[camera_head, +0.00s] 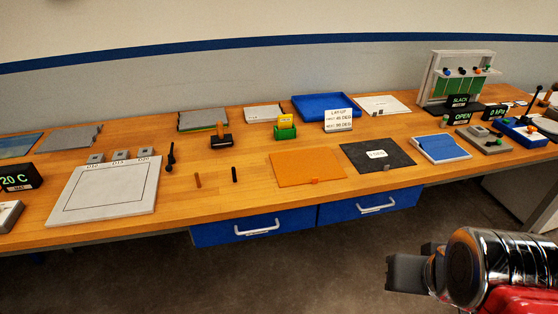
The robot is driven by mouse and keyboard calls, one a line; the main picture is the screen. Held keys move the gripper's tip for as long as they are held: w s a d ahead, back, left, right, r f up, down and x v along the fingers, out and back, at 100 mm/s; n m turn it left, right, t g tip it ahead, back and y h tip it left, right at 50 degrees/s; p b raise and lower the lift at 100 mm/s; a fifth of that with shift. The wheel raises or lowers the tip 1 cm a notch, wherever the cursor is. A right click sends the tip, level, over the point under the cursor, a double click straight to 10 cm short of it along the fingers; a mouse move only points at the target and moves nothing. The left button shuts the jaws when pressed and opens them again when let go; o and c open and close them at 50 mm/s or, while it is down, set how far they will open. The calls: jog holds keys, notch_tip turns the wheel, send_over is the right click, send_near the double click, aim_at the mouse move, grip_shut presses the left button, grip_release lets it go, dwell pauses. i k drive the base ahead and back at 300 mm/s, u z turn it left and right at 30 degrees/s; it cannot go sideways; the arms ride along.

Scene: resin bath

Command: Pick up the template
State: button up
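No sheet carries a label I can read as template, so I cannot tell for sure which thing it is. A flat orange sheet (305,166) with a small orange tab lies near the bench's front edge. A white sheet (381,105) with small print lies at the back. My gripper (392,273) is at the lower right, in front of the bench and apart from all these sheets. Its dark fingers are seen from the side, and any gap between them is hidden.
A grey plate (140,190) with an outlined rectangle lies at left. A lay-up sign (338,119), a blue tray (325,98) and a white rack (430,83) stand behind. Blue drawers (222,234) with handles are under the bench edge. The floor in front is clear.

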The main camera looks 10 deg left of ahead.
aim_at(313, 166)
jog(key=u, duration=0.35)
jog(key=i, duration=0.6)
jog(key=u, duration=0.7)
jog(key=i, duration=0.65)
jog(key=u, duration=0.3)
